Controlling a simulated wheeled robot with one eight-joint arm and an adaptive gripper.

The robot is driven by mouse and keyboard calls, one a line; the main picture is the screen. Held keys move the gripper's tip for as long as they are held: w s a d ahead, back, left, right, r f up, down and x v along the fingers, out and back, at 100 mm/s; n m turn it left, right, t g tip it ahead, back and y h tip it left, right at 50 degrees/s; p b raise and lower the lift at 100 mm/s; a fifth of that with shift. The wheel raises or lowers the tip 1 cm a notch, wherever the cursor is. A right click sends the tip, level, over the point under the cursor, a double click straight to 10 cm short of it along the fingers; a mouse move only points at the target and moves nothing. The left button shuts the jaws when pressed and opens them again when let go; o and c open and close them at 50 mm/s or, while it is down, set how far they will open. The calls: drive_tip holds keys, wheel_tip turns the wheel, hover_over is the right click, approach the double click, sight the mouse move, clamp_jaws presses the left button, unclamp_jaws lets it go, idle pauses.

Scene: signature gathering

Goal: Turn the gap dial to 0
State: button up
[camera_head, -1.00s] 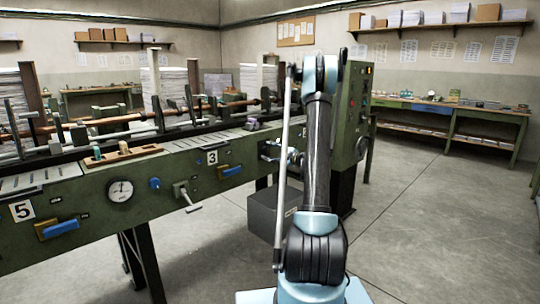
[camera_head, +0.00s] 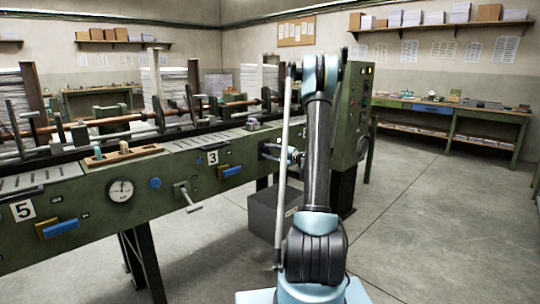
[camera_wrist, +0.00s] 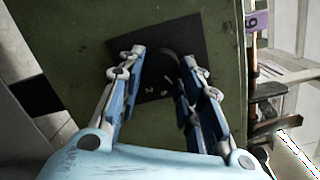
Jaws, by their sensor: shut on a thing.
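The gap dial (camera_wrist: 160,68) is a dark round knob on a black plate (camera_wrist: 200,42) fixed to the green machine panel. A few pale numerals show on the plate below the knob in the wrist view; the pointer's exact setting is too dark to read. My gripper (camera_wrist: 161,57) has one finger on each side of the dial and is shut on it. In the head view my gripper (camera_head: 284,156) is at the machine's near side, right of the "3" label, and my arm partly covers it. The dial cannot be made out there.
The long green machine (camera_head: 80,200) runs from the left to my arm, with a gauge (camera_head: 120,190), a crank handle (camera_head: 188,198) and blue handles along its side. A grey box (camera_head: 265,212) stands on the floor beneath. Open floor lies to the right.

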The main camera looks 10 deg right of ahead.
drive_tip(key=n, duration=0.6)
drive_tip(key=shift+s+a+r+h, duration=0.1)
drive_tip(key=shift+r+h, duration=0.05)
drive_tip(key=shift+h, duration=0.25)
drive_tip(key=n+h, duration=0.1)
drive_tip(key=n, duration=0.4)
drive_tip(key=shift+r, duration=0.1)
drive_tip(key=shift+n, duration=0.4)
drive_tip(key=o, duration=1.1)
drive_tip(key=shift+c, duration=0.2)
drive_tip(key=v, duration=1.2)
